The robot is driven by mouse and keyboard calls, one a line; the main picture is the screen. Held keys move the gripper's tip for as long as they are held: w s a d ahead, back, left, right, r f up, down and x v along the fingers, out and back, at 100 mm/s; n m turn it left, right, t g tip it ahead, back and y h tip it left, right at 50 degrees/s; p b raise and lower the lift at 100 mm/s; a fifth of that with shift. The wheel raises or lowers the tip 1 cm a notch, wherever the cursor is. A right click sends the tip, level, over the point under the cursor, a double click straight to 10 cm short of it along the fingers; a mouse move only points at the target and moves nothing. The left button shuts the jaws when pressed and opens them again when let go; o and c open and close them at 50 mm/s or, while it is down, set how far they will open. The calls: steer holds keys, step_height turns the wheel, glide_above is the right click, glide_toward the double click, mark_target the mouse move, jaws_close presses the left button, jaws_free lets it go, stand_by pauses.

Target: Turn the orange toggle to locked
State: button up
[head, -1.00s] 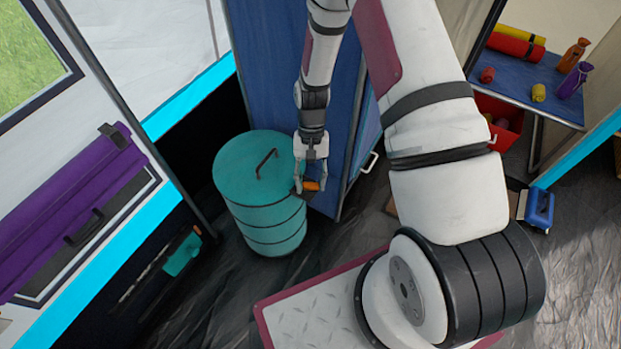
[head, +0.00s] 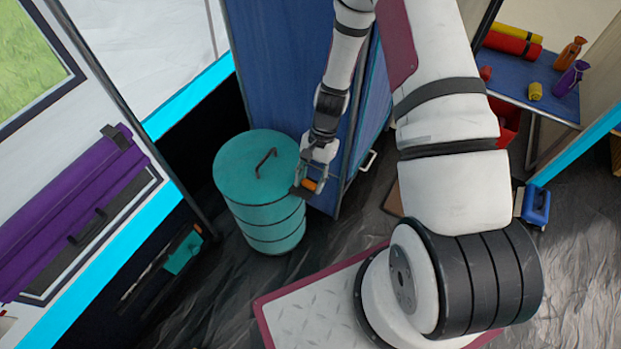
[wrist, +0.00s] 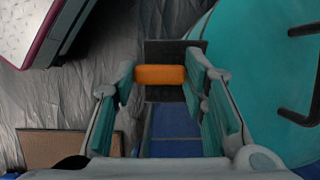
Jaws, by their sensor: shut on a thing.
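The orange toggle (head: 309,185) is a small rounded bar at the right side of the teal lidded drum (head: 240,170), in front of a dark plate (wrist: 176,49). My gripper (head: 308,181) reaches down beside the drum and is shut on the toggle. In the wrist view the orange toggle (wrist: 160,75) lies crosswise between the two teal-padded fingers of my gripper (wrist: 161,84), with the dark plate behind it. I see no readable lock marking.
The drum has a dark lid handle (head: 265,162). A blue panel (head: 285,70) stands right behind my gripper and the drum. A blue table (head: 525,75) with bottles and rolls is at the right. Grey floor (head: 225,310) is open in front of the drum.

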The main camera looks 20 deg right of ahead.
stand_by(0.3)
steer(key=o, duration=1.2)
steer(key=shift+c, duration=0.2)
steer(key=v, duration=0.6)
steer(key=shift+w+d+r, duration=0.1)
steer(key=shift+d+r, duration=0.05)
steer(key=shift+r, duration=0.1)
steer(key=shift+w+d+r, duration=0.1)
steer(key=shift+d+r, duration=0.05)
steer(key=shift+r, duration=0.25)
